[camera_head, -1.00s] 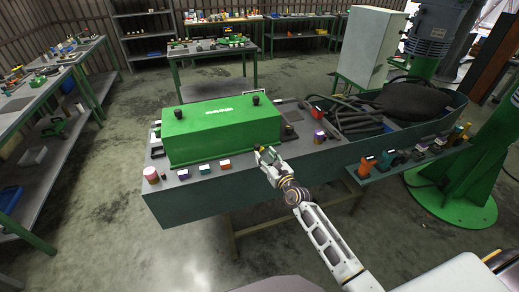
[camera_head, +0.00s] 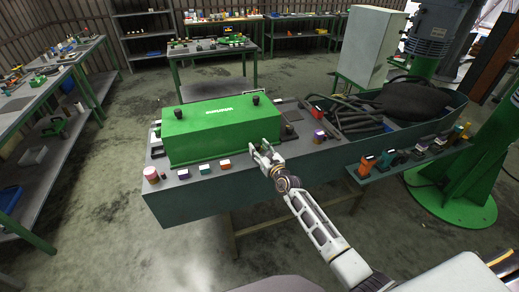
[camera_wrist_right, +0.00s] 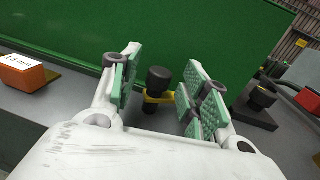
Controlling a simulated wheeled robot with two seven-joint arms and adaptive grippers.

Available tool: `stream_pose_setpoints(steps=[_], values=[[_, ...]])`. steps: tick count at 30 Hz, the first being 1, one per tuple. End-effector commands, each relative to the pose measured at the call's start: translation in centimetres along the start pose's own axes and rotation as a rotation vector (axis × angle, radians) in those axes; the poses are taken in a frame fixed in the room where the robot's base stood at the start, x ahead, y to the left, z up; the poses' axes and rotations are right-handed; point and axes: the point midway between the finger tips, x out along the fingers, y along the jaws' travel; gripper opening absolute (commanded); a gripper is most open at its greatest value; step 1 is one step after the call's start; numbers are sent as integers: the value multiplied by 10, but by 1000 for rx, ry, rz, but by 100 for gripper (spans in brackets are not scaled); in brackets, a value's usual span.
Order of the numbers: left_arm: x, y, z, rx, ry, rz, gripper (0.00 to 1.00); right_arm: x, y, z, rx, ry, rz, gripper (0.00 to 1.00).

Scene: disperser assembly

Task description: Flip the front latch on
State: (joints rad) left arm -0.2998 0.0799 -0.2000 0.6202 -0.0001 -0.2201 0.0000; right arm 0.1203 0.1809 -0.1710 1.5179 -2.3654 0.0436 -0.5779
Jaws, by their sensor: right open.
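The front latch (camera_wrist_right: 158,80) shows in the right wrist view as a black cylindrical knob with a yellow bracket, in front of the box's green wall. My right gripper (camera_wrist_right: 160,82) is open, with its green-padded fingers on either side of the latch. Any contact with the latch cannot be told. In the head view my right gripper (camera_head: 263,149) is at the front right of the green box (camera_head: 222,130) and largely hides the latch. My left gripper is not in view.
The box sits on a grey workbench (camera_head: 185,212). An orange block with a white label (camera_wrist_right: 25,75) is left of the gripper in the wrist view. Small labelled blocks line the bench's front edge. Black hoses (camera_head: 350,112) lie at the right.

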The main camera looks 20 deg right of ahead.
Motion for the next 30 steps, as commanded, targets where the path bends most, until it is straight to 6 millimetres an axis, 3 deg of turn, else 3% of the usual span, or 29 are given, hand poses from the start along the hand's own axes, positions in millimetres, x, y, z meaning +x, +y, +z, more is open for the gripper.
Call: stream_pose_setpoints(steps=[6, 17, 30], values=[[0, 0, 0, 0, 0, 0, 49, 0, 0, 0, 0, 0, 0, 46], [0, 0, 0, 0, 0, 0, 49, 0, 0, 0, 0, 0, 0, 0], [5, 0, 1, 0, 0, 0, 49, 0, -1, 0, -1, -3, 11, 0]])
